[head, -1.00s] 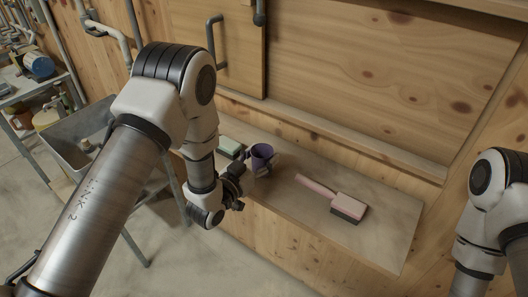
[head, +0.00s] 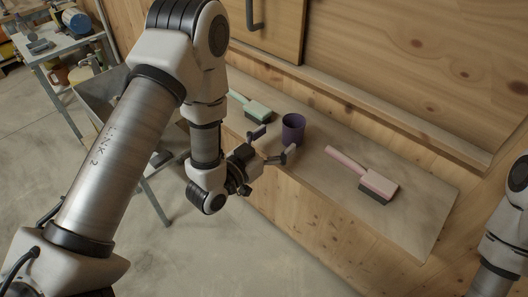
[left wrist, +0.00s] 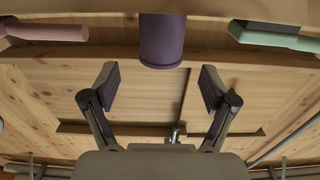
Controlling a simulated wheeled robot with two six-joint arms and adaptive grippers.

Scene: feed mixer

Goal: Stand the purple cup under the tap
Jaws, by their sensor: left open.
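The purple cup (head: 293,128) stands upright on the wooden ledge (head: 428,212), between two brushes. My left gripper (head: 274,143) is open just in front of the cup, its fingers pointing at it. In the left wrist view, which looks upside down, the cup (left wrist: 162,40) lies beyond the open fingertips (left wrist: 160,82), centred between them, with a gap. Nothing is held. I cannot make out a tap for certain. My right gripper is outside the view; only part of that arm shows at the right edge.
A pink brush (head: 365,177) lies right of the cup, and a green brush (head: 253,108) lies left of it. A wooden wall with a grey handle (head: 253,14) rises behind. A grey basin (head: 100,95) stands at left. The ledge's right end is clear.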

